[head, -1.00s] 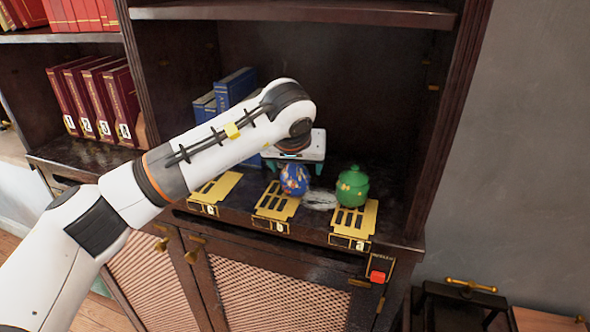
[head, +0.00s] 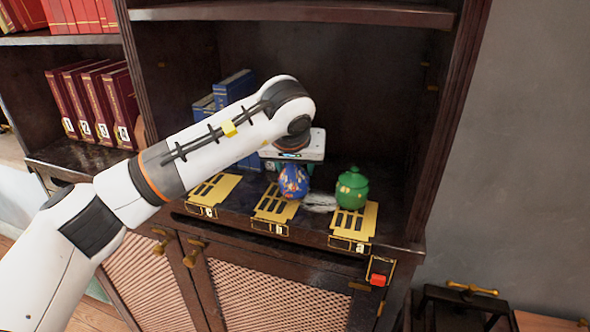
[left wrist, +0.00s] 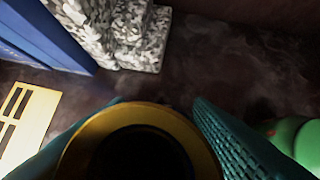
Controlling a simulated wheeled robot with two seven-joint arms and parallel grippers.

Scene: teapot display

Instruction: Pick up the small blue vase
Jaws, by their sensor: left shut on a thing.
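The small blue vase (head: 293,183) has orange and gold markings and stands at the middle brass plate (head: 268,209) on the cabinet shelf. My left gripper (head: 289,166) is above it, pointing down, with its teal fingers shut on the vase's upper part. In the left wrist view the vase's gold-rimmed round mouth (left wrist: 140,118) lies between the two teal fingers. I cannot tell whether the vase's base touches the plate. My right gripper is not in view.
A green lidded pot (head: 352,189) stands close by on the right brass plate. The left plate (head: 213,190) is bare. Blue books (head: 233,88) stand behind my arm. A grey speckled block (left wrist: 130,38) shows in the left wrist view. An upper shelf (head: 300,12) overhangs.

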